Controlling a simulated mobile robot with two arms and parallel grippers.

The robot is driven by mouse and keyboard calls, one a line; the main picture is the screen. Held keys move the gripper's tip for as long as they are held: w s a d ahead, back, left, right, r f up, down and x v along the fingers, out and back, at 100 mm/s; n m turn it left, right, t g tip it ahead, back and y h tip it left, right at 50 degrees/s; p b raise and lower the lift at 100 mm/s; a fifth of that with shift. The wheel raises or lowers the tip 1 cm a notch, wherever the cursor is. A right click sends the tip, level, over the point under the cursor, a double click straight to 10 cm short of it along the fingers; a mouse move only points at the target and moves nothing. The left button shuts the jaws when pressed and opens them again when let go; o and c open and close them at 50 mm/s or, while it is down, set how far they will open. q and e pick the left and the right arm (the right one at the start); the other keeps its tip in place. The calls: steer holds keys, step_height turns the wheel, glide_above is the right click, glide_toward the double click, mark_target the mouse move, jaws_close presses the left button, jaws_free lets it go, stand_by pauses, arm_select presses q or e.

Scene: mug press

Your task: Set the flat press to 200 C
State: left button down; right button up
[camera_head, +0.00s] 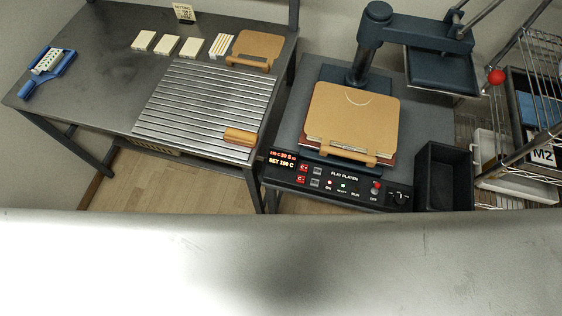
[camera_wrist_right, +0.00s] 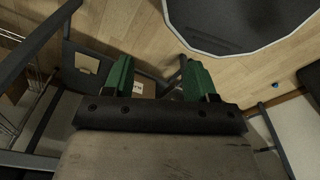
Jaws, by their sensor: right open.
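The flat press (camera_head: 350,110) stands on the right-hand bench in the head view, its upper platen (camera_head: 440,70) swung aside to the right. Its black control panel (camera_head: 345,184) is labelled FLAT PLATEN. The panel's lit display (camera_head: 282,160) has small text that appears to read SET 190 C on the lower line. Red keys (camera_head: 302,168) marked with C signs sit beside grey buttons (camera_head: 317,171). A red switch (camera_head: 376,186) and a black dial (camera_head: 399,197) are at right. My right gripper (camera_wrist_right: 158,76), with green fingers, is open and empty over the floor in the wrist view.
A tan board with a wooden handle (camera_head: 350,115) lies on the press. The left table (camera_head: 90,75) holds a slatted rack (camera_head: 205,105), several pale blocks and a blue tool (camera_head: 47,72). A black bin (camera_head: 443,175) and wire shelving (camera_head: 515,130) stand right of the press.

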steer(key=shift+d, duration=0.2)
steer(key=c, duration=0.9)
steer(key=shift+d, duration=0.1)
jaws_close()
